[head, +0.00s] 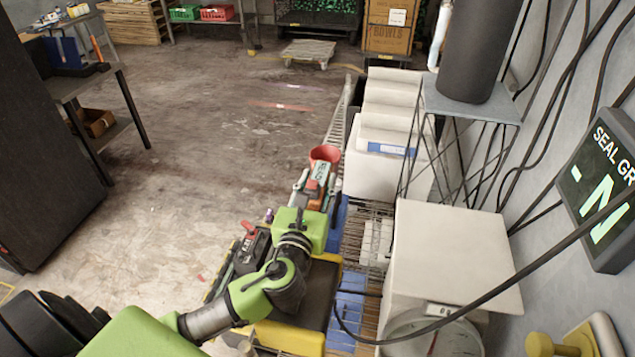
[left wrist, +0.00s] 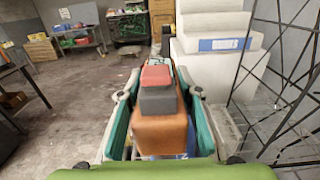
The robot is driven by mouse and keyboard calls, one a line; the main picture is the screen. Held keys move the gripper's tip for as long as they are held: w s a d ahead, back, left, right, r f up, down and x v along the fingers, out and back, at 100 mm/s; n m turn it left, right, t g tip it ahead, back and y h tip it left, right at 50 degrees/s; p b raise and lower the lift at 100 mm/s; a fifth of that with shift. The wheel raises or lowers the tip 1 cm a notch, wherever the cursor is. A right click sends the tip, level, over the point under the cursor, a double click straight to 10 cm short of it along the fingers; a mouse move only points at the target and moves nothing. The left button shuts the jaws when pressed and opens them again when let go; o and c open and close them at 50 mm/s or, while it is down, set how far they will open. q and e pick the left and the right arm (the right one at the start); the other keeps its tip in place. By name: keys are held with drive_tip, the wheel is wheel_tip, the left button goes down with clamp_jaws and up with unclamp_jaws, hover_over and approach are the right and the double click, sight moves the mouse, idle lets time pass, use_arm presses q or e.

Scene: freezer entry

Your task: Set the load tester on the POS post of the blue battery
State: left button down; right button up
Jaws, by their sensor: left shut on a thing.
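My left gripper (head: 316,186) is shut on the load tester (head: 318,178), a small orange-brown body with a dark grey and red top. In the left wrist view the load tester (left wrist: 160,128) sits between the two teal fingers. It is held above the cart in the head view. A dark battery-like unit (head: 250,252) with a red cap stands left of my gripper, partly hidden by my arm. Blue surfaces (head: 350,300) show under and right of my arm; I cannot tell which thing is the blue battery, and no POS mark is readable. My right gripper is not in view.
A red cup-like thing (head: 324,153) stands just beyond my gripper. White boxes (head: 455,245) and a wire rack crowd the right side by the wall. A blue box (head: 68,55) lies on a table at the far left. The floor at left centre is clear.

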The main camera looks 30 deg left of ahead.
use_arm(q)
drive_tip(key=shift+f+b, duration=0.55)
drive_tip(key=shift+f, duration=0.3)
drive_tip(key=c, duration=1.4)
unclamp_jaws()
drive_tip(key=shift+f, duration=0.15)
